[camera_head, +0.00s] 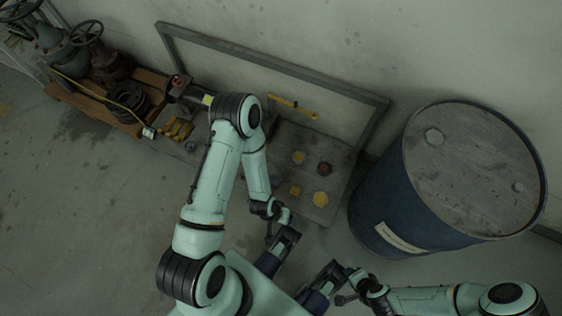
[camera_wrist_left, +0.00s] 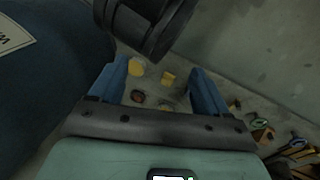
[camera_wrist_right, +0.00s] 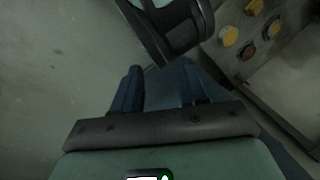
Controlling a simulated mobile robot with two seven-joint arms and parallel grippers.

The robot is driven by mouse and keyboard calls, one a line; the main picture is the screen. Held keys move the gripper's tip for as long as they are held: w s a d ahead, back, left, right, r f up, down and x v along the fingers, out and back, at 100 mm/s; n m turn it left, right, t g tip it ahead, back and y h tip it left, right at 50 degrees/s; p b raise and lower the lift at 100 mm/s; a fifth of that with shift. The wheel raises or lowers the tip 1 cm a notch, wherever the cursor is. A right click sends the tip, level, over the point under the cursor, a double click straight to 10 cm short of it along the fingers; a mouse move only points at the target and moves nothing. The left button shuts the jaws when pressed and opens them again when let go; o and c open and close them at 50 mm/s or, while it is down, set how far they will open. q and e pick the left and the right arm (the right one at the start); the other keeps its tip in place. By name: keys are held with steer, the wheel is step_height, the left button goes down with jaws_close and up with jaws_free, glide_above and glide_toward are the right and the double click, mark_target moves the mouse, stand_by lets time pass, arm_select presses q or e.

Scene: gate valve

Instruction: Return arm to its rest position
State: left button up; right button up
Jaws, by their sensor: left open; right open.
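My left arm (camera_head: 212,185) is bent, with its elbow raised in front of the bench and its forearm folded back. My left gripper (camera_head: 268,263) is low in the middle of the head view. In the left wrist view its two blue fingers (camera_wrist_left: 158,85) are apart with nothing between them. My right arm (camera_head: 430,300) comes in from the lower right. My right gripper (camera_head: 315,300) is close to the left one, a small gap apart. In the right wrist view its blue fingers (camera_wrist_right: 160,88) are apart and empty. Neither gripper touches anything.
A low bench (camera_head: 330,160) with several round and square pieces stands behind my grippers. A blue drum (camera_head: 385,200) stands at the right. Valves with handwheels (camera_head: 87,32) and a wooden pallet (camera_head: 65,95) are at the upper left. The floor (camera_head: 80,220) at left is clear.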

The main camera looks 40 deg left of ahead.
arm_select(q)
steer(key=s+d+r+g+p, duration=0.1)
steer(key=s+r+p, duration=0.2)
steer(key=r+p, duration=0.5)
steer(key=s+d+r+g+h+p, duration=0.1)
steer(key=s+d+r+p, duration=0.1)
steer(key=r+p, duration=0.7)
steer(key=shift+s+r+m+g, duration=0.35)
steer(key=shift+s+r, duration=0.2)
steer(key=shift+r, duration=0.35)
arm_select(e)
steer(key=s+a+r+g, duration=0.1)
steer(key=s+r, duration=0.1)
steer(key=r, duration=0.6)
steer(key=s+a+r+g, duration=0.1)
steer(key=s+r, duration=0.2)
steer(key=r, duration=0.6)
steer(key=shift+a+r+n+g+y, duration=0.25)
steer(key=shift+a+n+g+y, duration=0.05)
steer(key=shift+y, duration=0.1)
arm_select(q)
steer(key=shift+d, duration=0.1)
